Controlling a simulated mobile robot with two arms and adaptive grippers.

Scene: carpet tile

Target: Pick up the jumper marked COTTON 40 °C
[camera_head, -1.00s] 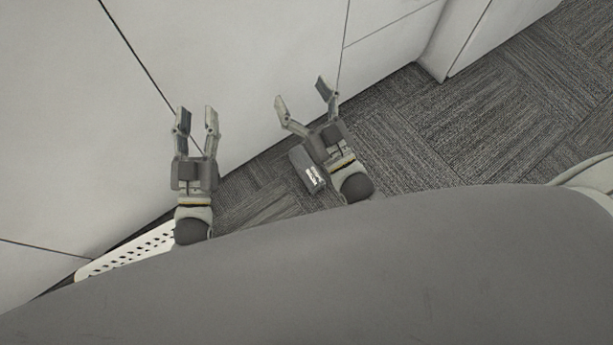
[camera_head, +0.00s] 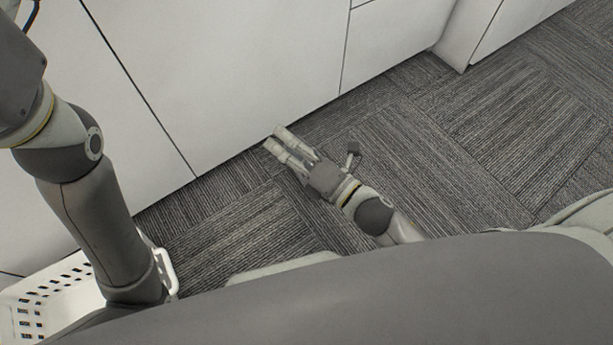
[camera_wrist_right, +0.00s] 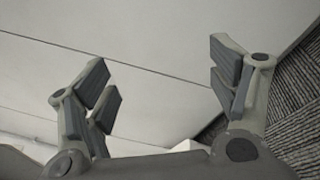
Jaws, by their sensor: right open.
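No jumper and no COTTON 40 °C mark show in either view. My right gripper (camera_head: 276,141) is low over the carpet in the head view, its fingertips near the foot of the white cabinet front. In the right wrist view my right gripper (camera_wrist_right: 160,85) is open, its two fingers wide apart with nothing between them. My left arm rises along the left side of the head view, and its gripper is outside the picture.
A white basket (camera_head: 60,298) with holes stands at the lower left, partly hidden by my left arm; its inside is mostly out of sight. White cabinet fronts (camera_head: 230,70) line the back. Grey carpet (camera_head: 450,150) lies clear to the right.

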